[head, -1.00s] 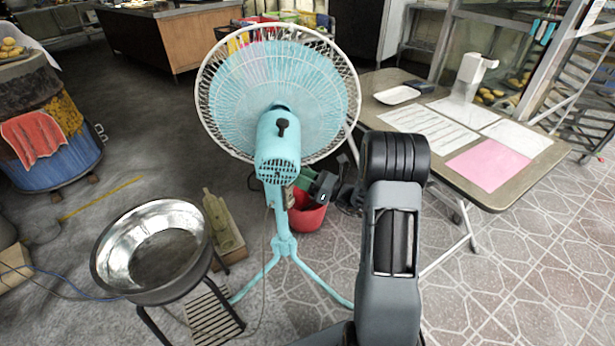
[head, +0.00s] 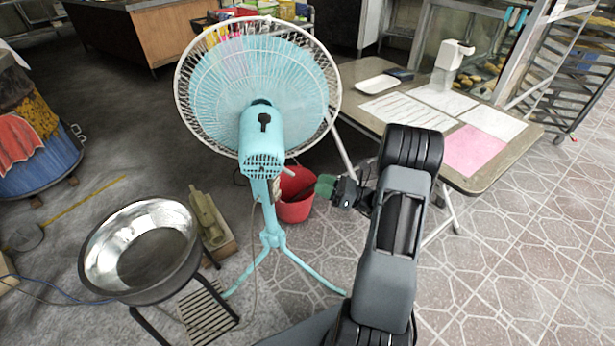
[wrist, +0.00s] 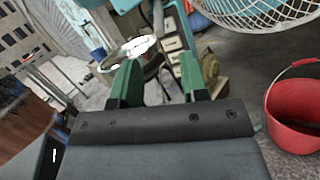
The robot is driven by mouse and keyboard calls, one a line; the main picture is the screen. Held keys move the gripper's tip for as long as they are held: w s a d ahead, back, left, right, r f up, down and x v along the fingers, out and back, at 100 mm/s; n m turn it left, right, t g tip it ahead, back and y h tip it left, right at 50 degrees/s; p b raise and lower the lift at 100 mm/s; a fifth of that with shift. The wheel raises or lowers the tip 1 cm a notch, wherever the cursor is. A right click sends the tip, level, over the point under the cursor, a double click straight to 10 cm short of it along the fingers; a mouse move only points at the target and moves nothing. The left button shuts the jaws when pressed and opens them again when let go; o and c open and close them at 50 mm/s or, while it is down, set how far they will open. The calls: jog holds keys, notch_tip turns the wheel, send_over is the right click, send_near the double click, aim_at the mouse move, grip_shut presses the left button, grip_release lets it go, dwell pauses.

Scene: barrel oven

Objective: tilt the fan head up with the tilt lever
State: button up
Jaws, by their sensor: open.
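The turquoise fan (head: 262,140) stands on a tripod base, its round white guard facing away from me. A dark knob sits on the back of its motor housing. A pale upright piece beside the neck (head: 276,188) may be the tilt lever. In the wrist view a grey rod (wrist: 158,18) hangs by the turquoise fan body, above and beyond the fingertips; it looks like the lever. My gripper (head: 325,186) is right of the fan's neck, apart from it. Its green fingers also show in the wrist view (wrist: 162,80), spread with nothing between them.
A red bucket (head: 295,208) stands behind the fan, below my gripper. A metal bowl (head: 148,285) on a stand is at the front left. A table (head: 500,165) with papers is at the right. The tiled floor at the lower right is clear.

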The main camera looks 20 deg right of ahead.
jog(key=shift+v, duration=1.25)
